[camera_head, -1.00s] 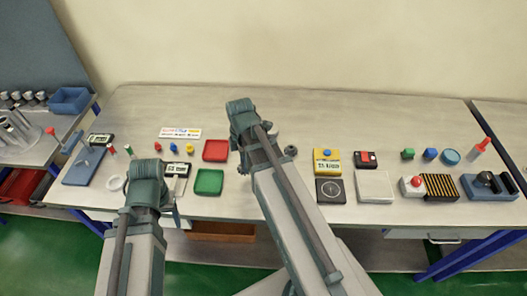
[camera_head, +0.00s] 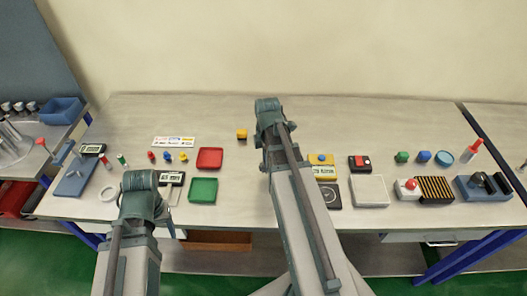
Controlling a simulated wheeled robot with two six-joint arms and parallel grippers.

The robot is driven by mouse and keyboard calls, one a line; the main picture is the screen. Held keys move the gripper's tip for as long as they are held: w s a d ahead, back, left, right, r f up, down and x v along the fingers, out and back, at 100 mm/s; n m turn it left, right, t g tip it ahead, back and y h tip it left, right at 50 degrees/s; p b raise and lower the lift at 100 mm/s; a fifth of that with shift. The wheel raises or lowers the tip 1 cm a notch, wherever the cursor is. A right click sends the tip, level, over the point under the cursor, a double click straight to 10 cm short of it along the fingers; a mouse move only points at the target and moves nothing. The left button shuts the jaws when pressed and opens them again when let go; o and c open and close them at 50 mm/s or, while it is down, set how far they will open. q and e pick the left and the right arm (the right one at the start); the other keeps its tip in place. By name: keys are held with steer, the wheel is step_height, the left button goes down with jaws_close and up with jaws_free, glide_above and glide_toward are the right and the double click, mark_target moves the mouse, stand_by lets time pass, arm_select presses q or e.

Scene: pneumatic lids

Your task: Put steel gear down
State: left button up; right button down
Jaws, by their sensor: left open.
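I cannot make out the steel gear; the right forearm covers part of the table's middle. My left gripper (camera_head: 165,211) is open, at the front left of the table, near a small device with a display (camera_head: 172,178). It is mostly hidden behind its own teal wrist, and its fingertips do not show clearly. I see nothing held in it.
A red tray (camera_head: 210,158) and a green tray (camera_head: 203,190) lie between the arms. A white ring (camera_head: 109,193) lies at left. A white pad (camera_head: 368,191) and a striped block (camera_head: 436,189) stand at right.

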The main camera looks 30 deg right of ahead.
steer(key=w+d, duration=0.1)
steer(key=w, duration=0.1)
steer(key=w+d, duration=0.1)
steer(key=w, duration=0.2)
steer(key=w+d, duration=0.1)
steer(key=w, duration=0.1)
steer(key=shift+w+d+f+b, duration=0.1)
steer(key=shift+w+f+b, duration=0.15)
steer(key=shift+f+b, duration=0.1)
steer(key=shift+w+d, duration=0.2)
steer(key=shift+w, duration=0.3)
steer(key=f+b, duration=0.3)
steer(key=shift+s+a+f, duration=0.1)
steer(key=shift+s+f, duration=0.15)
steer(key=shift+f, duration=0.05)
steer(key=shift+f+b, duration=0.2)
steer(key=shift+b, duration=0.25)
steer(key=c, duration=0.5)
jaws_free()
steer(key=shift+c, duration=0.2)
steer(key=shift+r, duration=0.15)
